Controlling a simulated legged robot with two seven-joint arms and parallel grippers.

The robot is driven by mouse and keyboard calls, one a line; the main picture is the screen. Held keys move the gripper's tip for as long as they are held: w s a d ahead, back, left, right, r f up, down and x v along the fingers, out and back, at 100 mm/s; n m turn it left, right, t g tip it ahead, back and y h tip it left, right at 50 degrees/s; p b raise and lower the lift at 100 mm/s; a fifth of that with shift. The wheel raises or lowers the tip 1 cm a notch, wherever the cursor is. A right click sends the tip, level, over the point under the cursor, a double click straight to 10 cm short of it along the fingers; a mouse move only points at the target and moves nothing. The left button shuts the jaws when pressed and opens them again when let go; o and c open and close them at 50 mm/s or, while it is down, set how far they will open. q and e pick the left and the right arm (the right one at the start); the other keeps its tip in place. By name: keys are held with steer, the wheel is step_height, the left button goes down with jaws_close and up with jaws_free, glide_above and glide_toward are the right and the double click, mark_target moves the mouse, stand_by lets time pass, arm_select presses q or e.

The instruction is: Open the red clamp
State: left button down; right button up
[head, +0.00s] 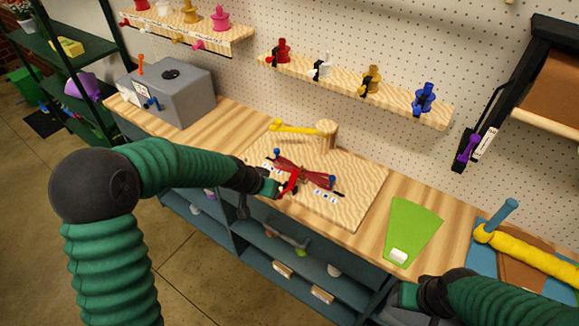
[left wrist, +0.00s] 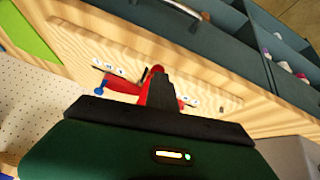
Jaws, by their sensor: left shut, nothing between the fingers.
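A wooden board (head: 350,205) on the bench carries a dark red, fan-shaped piece (head: 317,175) with blue knobs at its ends. A bright red part, apparently the red clamp (head: 292,181), stands at its near side. My left gripper (head: 280,188) is shut at this red part, touching or very close to it, with nothing held. In the left wrist view, red shows on both sides of the dark fingers (left wrist: 159,91), which hide part of the clamp. My right gripper (head: 406,296) is low at the bottom right, away from the board; its fingers are unclear.
A yellow lever (head: 293,128) on a wooden post (head: 327,136) stands behind the clamp. A grey box (head: 175,95) is at left. Shelves with coloured clamps hang above.

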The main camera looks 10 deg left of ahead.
arm_select(q)
steer(key=shift+s+f, duration=0.4)
steer(key=shift+f, duration=0.05)
arm_select(e)
steer(key=shift+a, duration=0.15)
arm_select(q)
steer(key=shift+d, duration=0.1)
step_height(320, 180, up, 5)
steer(key=w+p, duration=0.2)
steer(key=p, duration=0.3)
steer(key=s+a+r+b, duration=0.3)
steer(key=s+a, duration=0.1)
steer(key=s, duration=0.5)
arm_select(e)
steer(key=shift+s+a+r, duration=0.1)
steer(key=shift+a+r, duration=0.1)
steer(key=shift+r, duration=0.6)
arm_select(q)
steer(key=shift+s+r, duration=0.1)
arm_select(e)
steer(key=shift+a, duration=0.1)
